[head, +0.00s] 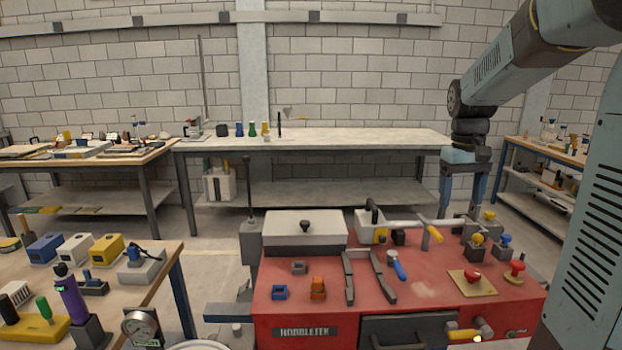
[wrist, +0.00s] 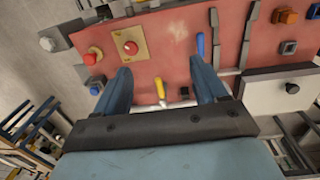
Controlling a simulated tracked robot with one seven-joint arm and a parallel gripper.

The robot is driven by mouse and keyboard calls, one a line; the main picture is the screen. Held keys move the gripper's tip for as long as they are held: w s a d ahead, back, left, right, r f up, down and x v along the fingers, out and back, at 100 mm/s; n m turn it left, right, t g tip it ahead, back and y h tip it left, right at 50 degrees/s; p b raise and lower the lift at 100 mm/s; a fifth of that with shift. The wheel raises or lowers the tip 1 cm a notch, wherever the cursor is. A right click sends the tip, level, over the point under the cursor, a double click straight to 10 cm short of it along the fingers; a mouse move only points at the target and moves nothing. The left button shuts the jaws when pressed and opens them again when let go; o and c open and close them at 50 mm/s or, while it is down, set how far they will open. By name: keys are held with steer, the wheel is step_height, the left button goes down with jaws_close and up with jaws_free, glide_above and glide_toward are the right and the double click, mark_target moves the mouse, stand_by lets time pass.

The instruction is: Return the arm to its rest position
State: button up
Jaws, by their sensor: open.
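My gripper (head: 460,206) hangs from my arm at the right of the head view, its blue fingers apart and pointing down. It appears beyond the back right part of the red bench (head: 425,290). In the wrist view my gripper (wrist: 161,66) is open, with nothing between its fingers. The red bench top (wrist: 155,45) shows beyond and between them. My arm reaches in from the upper right of the head view, raised and bent downward at the wrist.
The red bench holds a grey lidded box (head: 305,232), a yellow-handled lever (head: 434,232), a blue-handled tool (head: 397,266) and a red button on a yellow plate (head: 472,276). A long pale table (head: 340,138) stands behind. A cluttered wooden table (head: 150,300) is at left.

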steer(key=s+a+t, duration=0.3)
steer(key=s+a, duration=0.2)
steer(key=s, duration=0.5)
steer(key=s+a+r+t, duration=0.1)
steer(key=s+a+t, duration=0.2)
steer(key=s, duration=0.7)
steer(key=shift+s+a+r+y, duration=0.15)
steer(key=shift+s+a+y, duration=0.25)
steer(key=shift+a, duration=0.65)
